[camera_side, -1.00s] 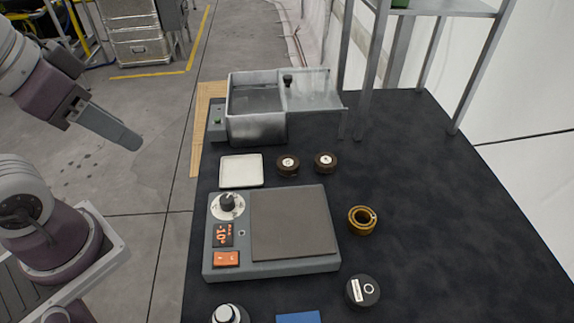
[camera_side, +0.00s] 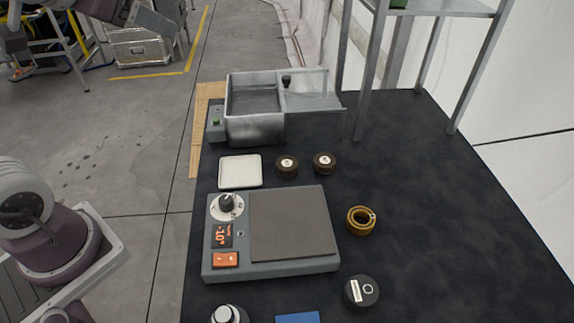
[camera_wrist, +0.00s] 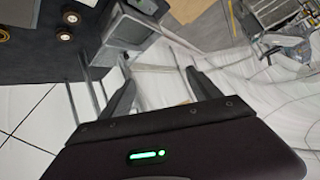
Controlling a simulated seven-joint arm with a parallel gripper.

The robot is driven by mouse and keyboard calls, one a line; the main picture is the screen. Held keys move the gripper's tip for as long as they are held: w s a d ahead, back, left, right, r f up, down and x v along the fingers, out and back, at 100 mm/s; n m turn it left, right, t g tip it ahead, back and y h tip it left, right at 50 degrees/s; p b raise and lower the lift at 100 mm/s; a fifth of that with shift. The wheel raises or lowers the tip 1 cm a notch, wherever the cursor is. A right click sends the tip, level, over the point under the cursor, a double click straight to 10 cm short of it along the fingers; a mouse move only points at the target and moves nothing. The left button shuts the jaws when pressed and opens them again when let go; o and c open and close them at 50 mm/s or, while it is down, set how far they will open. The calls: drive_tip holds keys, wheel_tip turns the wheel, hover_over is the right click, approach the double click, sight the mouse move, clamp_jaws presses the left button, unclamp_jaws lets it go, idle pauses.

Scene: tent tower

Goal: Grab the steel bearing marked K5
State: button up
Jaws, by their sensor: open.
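I cannot read a K5 mark on anything. Round candidates on the dark table (camera_side: 440,210) are two brown discs with pale marked centres, the left disc (camera_side: 287,166) and the right disc (camera_side: 325,163). There is also a brass-coloured ring (camera_side: 361,220), a black round piece with white labels (camera_side: 361,292), and a silver-topped round piece (camera_side: 229,314) cut off by the bottom edge. The two discs also show in the wrist view, one (camera_wrist: 70,17) above the other (camera_wrist: 65,36). My gripper (camera_wrist: 163,92) is open and empty, raised at the top left of the side view, away from the table.
A grey device with a dark plate (camera_side: 292,225) and dial fills the near-left table. Behind it are a white tray (camera_side: 240,171) and a metal basin (camera_side: 255,128). A metal rack (camera_side: 440,5) stands at the back right. The table's right side is clear.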

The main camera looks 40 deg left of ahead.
drive_tip(key=w+d+r+m+t+h, duration=0.1)
drive_tip(key=w+d+m+t+h, duration=0.15)
drive_tip(key=w, duration=0.45)
drive_tip(key=w+d+r+m+t+h, duration=0.1)
drive_tip(key=w+d+m+t+h, duration=0.15)
drive_tip(key=w, duration=0.35)
drive_tip(key=s+d+f+m+g+h, duration=0.25)
drive_tip(key=d+f+g+h, duration=0.3)
drive_tip(key=f, duration=0.35)
approach(286, 163)
drive_tip(key=shift+w+d+f+m+t+h, duration=0.25)
drive_tip(key=shift+w+f+m+t+h, duration=0.1)
drive_tip(key=shift+w+f+m+t, duration=0.15)
drive_tip(key=shift+f, duration=0.4)
drive_tip(key=x, duration=0.7)
drive_tip(key=shift+s, duration=0.1)
clamp_jaws()
drive_tip(key=shift+r, duration=0.1)
